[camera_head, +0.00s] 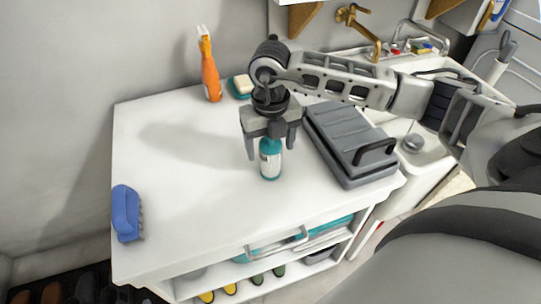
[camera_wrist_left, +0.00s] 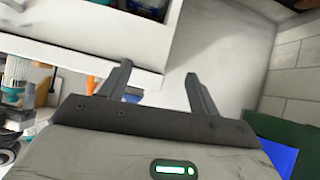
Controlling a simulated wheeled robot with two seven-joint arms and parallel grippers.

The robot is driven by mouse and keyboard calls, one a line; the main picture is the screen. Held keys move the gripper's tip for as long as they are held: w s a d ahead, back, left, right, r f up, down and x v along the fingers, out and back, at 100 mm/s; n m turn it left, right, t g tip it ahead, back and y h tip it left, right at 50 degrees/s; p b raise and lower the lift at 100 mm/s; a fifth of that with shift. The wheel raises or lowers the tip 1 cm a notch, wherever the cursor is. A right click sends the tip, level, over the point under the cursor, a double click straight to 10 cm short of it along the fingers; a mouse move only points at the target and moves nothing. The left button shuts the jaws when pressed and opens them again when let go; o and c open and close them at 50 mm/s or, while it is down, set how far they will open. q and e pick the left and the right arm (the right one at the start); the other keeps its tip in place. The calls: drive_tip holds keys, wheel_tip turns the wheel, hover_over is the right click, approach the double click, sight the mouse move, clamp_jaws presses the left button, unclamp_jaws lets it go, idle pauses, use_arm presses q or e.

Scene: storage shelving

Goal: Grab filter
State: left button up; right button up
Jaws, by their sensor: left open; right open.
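Nothing in view can be named as the filter for certain. My right gripper (camera_head: 270,146) is open above the white cabinet top, pointing down, with its fingers either side of the upper part of a teal bottle (camera_head: 270,163) with a pale label. The bottle stands upright; whether the fingers touch it I cannot tell. My left gripper (camera_wrist_left: 158,80) is open and empty in the left wrist view, near the edge of a white furniture piece. A white ribbed cylinder (camera_wrist_left: 17,73) shows at the left of that view, partly cut off; it could be a filter.
The white cabinet top (camera_head: 180,190) holds a blue brush (camera_head: 126,213), an orange spray bottle (camera_head: 210,78), a soap dish (camera_head: 242,86) and a grey case (camera_head: 350,145). A sink with a brass tap (camera_head: 360,25) lies behind. The cabinet's left middle is clear.

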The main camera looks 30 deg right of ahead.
drive_tip(key=c, duration=1.2)
drive_tip(key=shift+o, duration=0.2)
drive_tip(key=shift+r, duration=0.15)
